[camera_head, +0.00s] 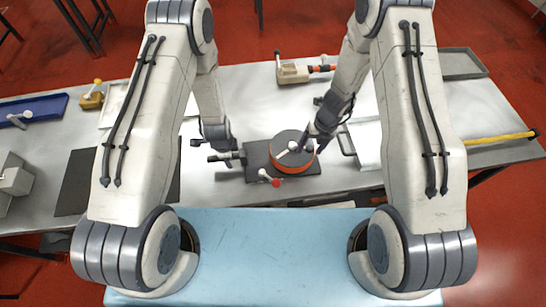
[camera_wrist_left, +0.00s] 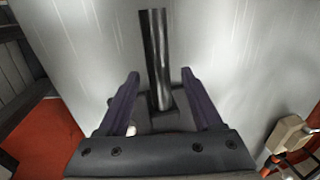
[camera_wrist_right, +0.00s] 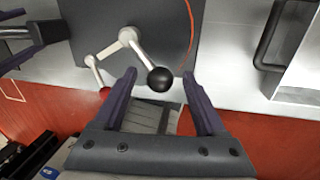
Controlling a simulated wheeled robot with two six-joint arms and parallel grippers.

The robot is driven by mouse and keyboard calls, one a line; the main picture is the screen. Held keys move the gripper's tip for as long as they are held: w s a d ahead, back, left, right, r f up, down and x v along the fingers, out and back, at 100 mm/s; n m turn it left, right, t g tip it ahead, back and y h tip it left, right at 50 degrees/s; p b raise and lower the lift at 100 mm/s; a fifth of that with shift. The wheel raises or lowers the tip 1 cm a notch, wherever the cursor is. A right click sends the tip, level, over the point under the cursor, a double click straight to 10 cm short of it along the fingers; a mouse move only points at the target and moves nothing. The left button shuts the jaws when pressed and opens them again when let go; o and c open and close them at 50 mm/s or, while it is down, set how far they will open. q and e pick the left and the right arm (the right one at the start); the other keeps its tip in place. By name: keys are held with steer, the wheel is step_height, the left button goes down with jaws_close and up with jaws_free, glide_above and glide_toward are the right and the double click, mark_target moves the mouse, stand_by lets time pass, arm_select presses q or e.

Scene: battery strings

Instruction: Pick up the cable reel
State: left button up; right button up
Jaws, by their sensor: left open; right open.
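The cable reel (camera_head: 291,139) is a round dark disc with an orange rim on a dark base plate (camera_head: 255,154) at the table's front middle. Its top and a pale crank with a black ball knob (camera_wrist_right: 160,79) show in the right wrist view. My right gripper (camera_wrist_right: 159,74) is open, its fingers on either side of the knob; whether they touch it is unclear. A black bar (camera_wrist_left: 155,45) sticks out from the base plate's left side. My left gripper (camera_wrist_left: 160,74) is open, its fingers on either side of this bar. The right gripper partly hides the reel in the head view.
A pale lever with a red knob (camera_head: 276,183) stands at the base plate's front. A clamp-like tool (camera_head: 292,73) lies behind. A grey tray (camera_head: 462,63), a yellow bar (camera_head: 500,138) and a blue tray (camera_head: 45,106) lie further out.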

arm_select(q)
steer(key=shift+w+f, duration=0.1)
steer(key=shift+f, duration=0.35)
arm_select(e)
steer(key=shift+f, duration=0.45)
arm_select(q)
steer(key=c, duration=1)
arm_select(e)
steer(key=c, duration=1)
arm_select(q)
jaws_close()
arm_select(e)
jaws_close()
arm_select(q)
steer(key=shift+r, duration=0.1)
arm_select(e)
steer(key=shift+w+r, duration=0.1)
